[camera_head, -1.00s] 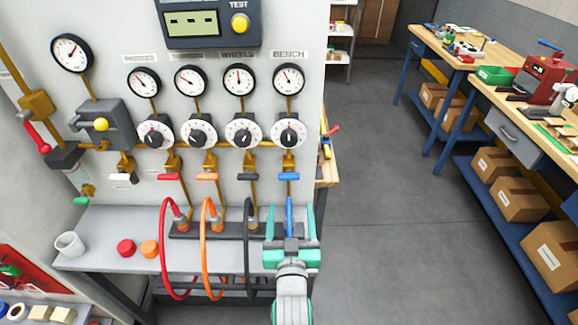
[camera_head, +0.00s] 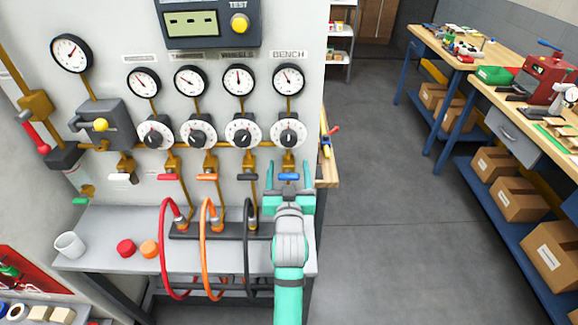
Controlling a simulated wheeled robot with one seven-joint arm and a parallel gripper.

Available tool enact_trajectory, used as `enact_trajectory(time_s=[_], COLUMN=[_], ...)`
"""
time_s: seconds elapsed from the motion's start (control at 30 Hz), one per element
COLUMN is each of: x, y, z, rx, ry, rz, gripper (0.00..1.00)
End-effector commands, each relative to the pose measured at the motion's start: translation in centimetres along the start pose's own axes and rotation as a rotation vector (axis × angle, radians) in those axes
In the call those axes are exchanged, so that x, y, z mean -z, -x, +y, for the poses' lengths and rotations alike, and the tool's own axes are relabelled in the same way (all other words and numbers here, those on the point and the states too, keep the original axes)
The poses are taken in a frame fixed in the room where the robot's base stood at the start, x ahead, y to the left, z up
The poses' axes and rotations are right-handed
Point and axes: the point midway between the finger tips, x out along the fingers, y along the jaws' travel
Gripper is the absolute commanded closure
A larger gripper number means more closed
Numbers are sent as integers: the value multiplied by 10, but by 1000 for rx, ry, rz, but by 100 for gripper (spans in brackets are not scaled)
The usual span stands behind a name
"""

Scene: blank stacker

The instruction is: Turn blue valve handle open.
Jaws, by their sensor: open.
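The blue valve handle (camera_head: 289,177) lies crosswise on the rightmost brass pipe, under the BENCH gauge (camera_head: 289,80) and its dial (camera_head: 289,133). My gripper (camera_head: 287,184) is open, its teal fingers pointing up at the panel. My wrist hides the lower pipe and the blue hose below the handle.
Black (camera_head: 255,177), orange (camera_head: 207,177) and red (camera_head: 167,177) handles sit in a row to the left. Red (camera_head: 165,255), orange (camera_head: 206,258) and black (camera_head: 249,250) hoses loop over the grey shelf (camera_head: 110,225). Open floor (camera_head: 390,210) lies to the right.

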Motion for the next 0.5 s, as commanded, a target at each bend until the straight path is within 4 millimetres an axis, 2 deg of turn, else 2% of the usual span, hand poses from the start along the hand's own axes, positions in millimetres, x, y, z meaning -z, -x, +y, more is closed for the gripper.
enact_trajectory(time_s=[0.2, 0.47, 0.5], x=[0, 0, 0], y=[-14, -15, -15], z=[0, 0, 0], rx=[0, 0, 0], ry=[0, 0, 0], rz=[-1, -1, -1], gripper=[33, 33, 38])
